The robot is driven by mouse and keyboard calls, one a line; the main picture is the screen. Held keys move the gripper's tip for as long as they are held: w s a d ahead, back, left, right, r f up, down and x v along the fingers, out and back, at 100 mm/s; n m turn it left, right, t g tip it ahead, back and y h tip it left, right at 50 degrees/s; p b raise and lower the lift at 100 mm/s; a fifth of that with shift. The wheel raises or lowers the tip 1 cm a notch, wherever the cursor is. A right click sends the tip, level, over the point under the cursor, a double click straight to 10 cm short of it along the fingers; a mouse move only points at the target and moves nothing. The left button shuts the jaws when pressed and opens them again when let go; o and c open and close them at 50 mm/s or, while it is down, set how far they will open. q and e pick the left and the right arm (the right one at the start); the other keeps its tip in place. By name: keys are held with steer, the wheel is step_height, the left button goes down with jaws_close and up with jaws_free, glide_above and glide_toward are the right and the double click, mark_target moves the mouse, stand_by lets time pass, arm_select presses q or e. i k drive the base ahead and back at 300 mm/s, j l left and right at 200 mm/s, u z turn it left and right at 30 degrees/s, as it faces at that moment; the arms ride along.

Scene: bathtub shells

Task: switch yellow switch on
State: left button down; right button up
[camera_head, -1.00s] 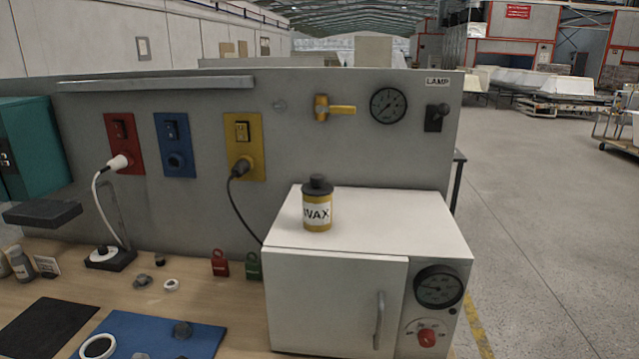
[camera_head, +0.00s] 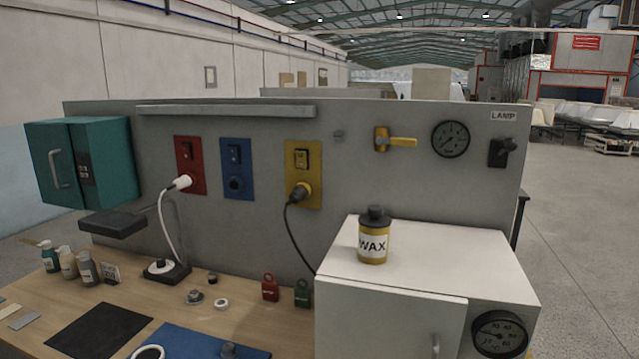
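The yellow switch plate (camera_head: 303,174) is mounted on the grey back panel, right of the blue plate. Its black rocker switch (camera_head: 302,158) sits in the upper half; its on or off position is too small to tell. A black plug (camera_head: 300,192) sits in the socket below, with a black cable hanging down behind the white oven. The red plate (camera_head: 190,165) holds a white plug, and the blue plate (camera_head: 236,168) has an empty socket. Neither of my grippers shows in the head view.
A white oven (camera_head: 430,260) with a wax can (camera_head: 374,236) on top stands right of the plates. A grey shelf (camera_head: 228,111) juts out above them. A teal cabinet (camera_head: 100,160) hangs at left.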

mark_target(301, 157)
steer(key=j+z, duration=1)
